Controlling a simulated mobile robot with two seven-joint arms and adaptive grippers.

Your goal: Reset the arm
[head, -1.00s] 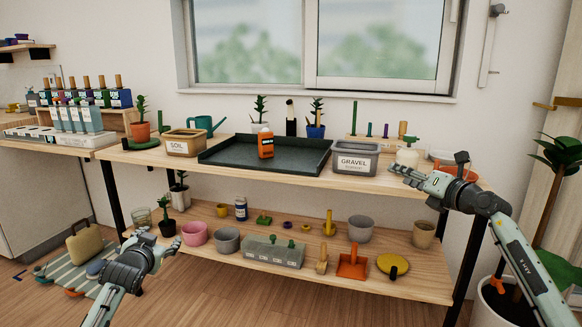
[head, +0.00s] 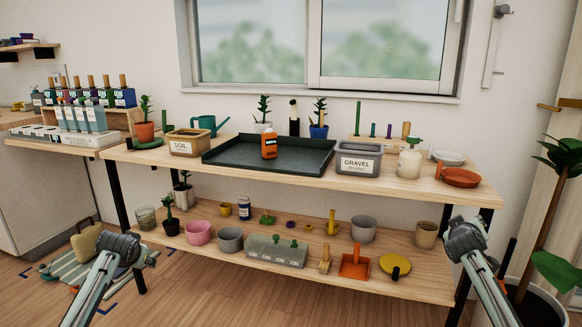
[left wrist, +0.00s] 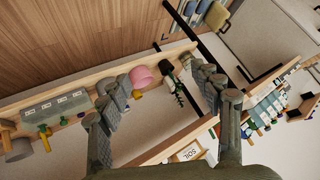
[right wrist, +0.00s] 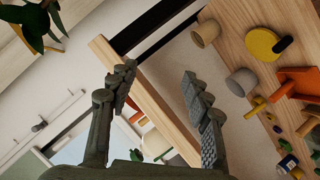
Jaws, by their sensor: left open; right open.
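My left arm comes in at the lower left of the head view. In the left wrist view my left gripper (left wrist: 160,98) is open, its fingers apart and nothing between them; the shelf edge and plant pots show beyond it. My right arm comes in at the lower right of the head view, its wrist in front of the bench's right end. In the right wrist view my right gripper (right wrist: 162,95) is open and empty, with the bench edge and a leg behind it. In the head view the fingers of both grippers are hard to make out.
A wooden bench (head: 340,180) holds a dark tray (head: 225,157) with an orange bottle (head: 269,145), a soil bin (head: 188,150), a gravel bin (head: 357,170) and a terracotta saucer (head: 460,178). Pots and tools fill the lower shelf (head: 300,277). A tall plant (head: 555,155) stands at right.

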